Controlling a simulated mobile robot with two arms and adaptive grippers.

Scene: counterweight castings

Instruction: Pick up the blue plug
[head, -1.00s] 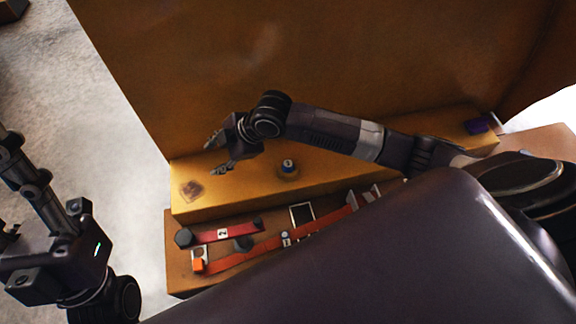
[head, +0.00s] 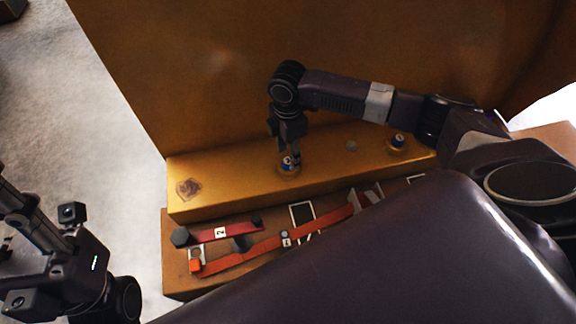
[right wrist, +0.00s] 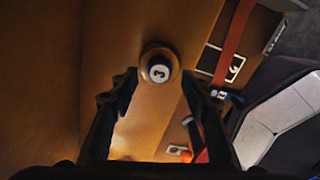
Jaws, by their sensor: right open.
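A blue plug (head: 288,167) with a white number label sits in a round seat on the yellow ledge. In the right wrist view the plug (right wrist: 159,70) shows a 3 on its round face, ahead of and between the fingers. My right gripper (head: 290,154) points down right over this plug and overlaps its top in the head view. Its fingers (right wrist: 160,92) are apart, with nothing held between them. A second blue-topped plug (head: 397,141) stands farther right on the ledge. My left arm shows at the lower left, but its fingers cannot be made out.
The yellow ledge (head: 230,184) runs along a tall yellow wall (head: 190,70). Below it, a brown shelf (head: 180,280) holds a red bar (head: 205,236) labelled 2, a long orange-red strap (head: 262,249) and an orange block (head: 195,266).

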